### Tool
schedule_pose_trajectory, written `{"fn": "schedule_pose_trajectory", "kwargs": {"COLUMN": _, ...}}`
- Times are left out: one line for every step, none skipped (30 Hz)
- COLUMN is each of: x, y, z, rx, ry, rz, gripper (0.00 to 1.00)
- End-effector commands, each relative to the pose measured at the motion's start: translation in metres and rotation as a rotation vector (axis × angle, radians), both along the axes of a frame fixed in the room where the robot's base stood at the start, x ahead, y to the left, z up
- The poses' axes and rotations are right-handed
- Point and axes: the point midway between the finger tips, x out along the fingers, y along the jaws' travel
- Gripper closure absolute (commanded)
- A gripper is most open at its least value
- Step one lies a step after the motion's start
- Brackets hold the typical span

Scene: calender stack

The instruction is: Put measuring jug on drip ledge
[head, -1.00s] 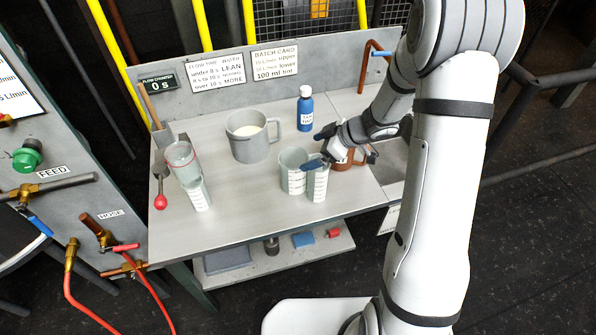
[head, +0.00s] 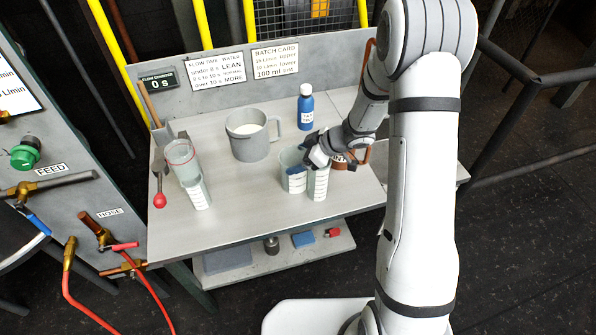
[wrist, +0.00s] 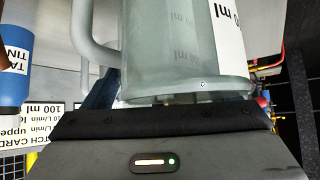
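Two pale, translucent measuring jugs stand side by side near the table's front: the left jug (head: 292,180) and the right jug (head: 319,184), which has a white scale strip. My gripper (head: 304,158) is at these jugs, partly covering their tops. A blue finger shows beside or through the left jug, and the fingers look apart. In the wrist view a translucent jug (wrist: 170,50) with a handle on its left fills the space before my gripper, with a dark blue finger (wrist: 102,92) beside it. I cannot tell which surface is the drip ledge.
A grey pitcher (head: 252,146) with white liquid and a blue bottle (head: 305,112) stand behind. Another glass vessel (head: 182,162) and scale-marked beaker (head: 197,194) stand at the left. A brown handled vessel (head: 341,164) is close on the right. The table's front middle (head: 245,205) is clear.

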Motion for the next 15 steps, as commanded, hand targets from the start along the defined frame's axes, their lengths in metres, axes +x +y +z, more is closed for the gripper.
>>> {"fn": "schedule_pose_trajectory", "kwargs": {"x": 0.0, "y": -0.0002, "z": 0.0001, "rx": 0.0, "ry": 0.0, "rz": 0.0, "gripper": 0.23}}
{"fn": "schedule_pose_trajectory", "kwargs": {"x": 0.0, "y": -0.0002, "z": 0.0001, "rx": 0.0, "ry": 0.0, "rz": 0.0, "gripper": 0.25}}
{"fn": "schedule_pose_trajectory", "kwargs": {"x": 0.0, "y": -0.0002, "z": 0.0001, "rx": 0.0, "ry": 0.0, "rz": 0.0, "gripper": 0.29}}
{"fn": "schedule_pose_trajectory", "kwargs": {"x": 0.0, "y": -0.0003, "z": 0.0001, "rx": 0.0, "ry": 0.0, "rz": 0.0, "gripper": 0.31}}
{"fn": "schedule_pose_trajectory", "kwargs": {"x": 0.0, "y": -0.0003, "z": 0.0001, "rx": 0.0, "ry": 0.0, "rz": 0.0, "gripper": 0.34}}
{"fn": "schedule_pose_trajectory", "kwargs": {"x": 0.0001, "y": -0.0004, "z": 0.0001, "rx": 0.0, "ry": -0.001, "rz": -0.001, "gripper": 0.37}}
{"fn": "schedule_pose_trajectory", "kwargs": {"x": 0.0001, "y": -0.0004, "z": 0.0001, "rx": 0.0, "ry": -0.001, "rz": -0.001, "gripper": 0.39}}
{"fn": "schedule_pose_trajectory", "kwargs": {"x": 0.0, "y": -0.0005, "z": 0.0001, "rx": 0.0, "ry": -0.001, "rz": -0.001, "gripper": 0.42}}
{"fn": "schedule_pose_trajectory", "kwargs": {"x": 0.0, "y": -0.0005, "z": 0.0001, "rx": 0.0, "ry": -0.001, "rz": -0.001, "gripper": 0.45}}
{"fn": "schedule_pose_trajectory", "kwargs": {"x": 0.0001, "y": -0.0005, "z": 0.0001, "rx": 0.0, "ry": 0.0, "rz": -0.001, "gripper": 0.47}}
{"fn": "schedule_pose_trajectory", "kwargs": {"x": 0.0001, "y": -0.0006, "z": 0.0001, "rx": 0.0, "ry": 0.0, "rz": -0.001, "gripper": 0.5}}
{"fn": "schedule_pose_trajectory", "kwargs": {"x": 0.0001, "y": -0.0006, "z": 0.0001, "rx": 0.0, "ry": 0.0, "rz": -0.001, "gripper": 0.53}}
{"fn": "schedule_pose_trajectory", "kwargs": {"x": 0.0001, "y": -0.0006, "z": 0.0001, "rx": 0.0, "ry": 0.0, "rz": -0.001, "gripper": 0.56}}
{"fn": "schedule_pose_trajectory", "kwargs": {"x": 0.0002, "y": -0.0007, "z": 0.0001, "rx": 0.0, "ry": 0.0, "rz": -0.001, "gripper": 0.58}}
{"fn": "schedule_pose_trajectory", "kwargs": {"x": 0.0002, "y": -0.0007, "z": 0.0001, "rx": 0.0, "ry": 0.0, "rz": -0.001, "gripper": 0.61}}
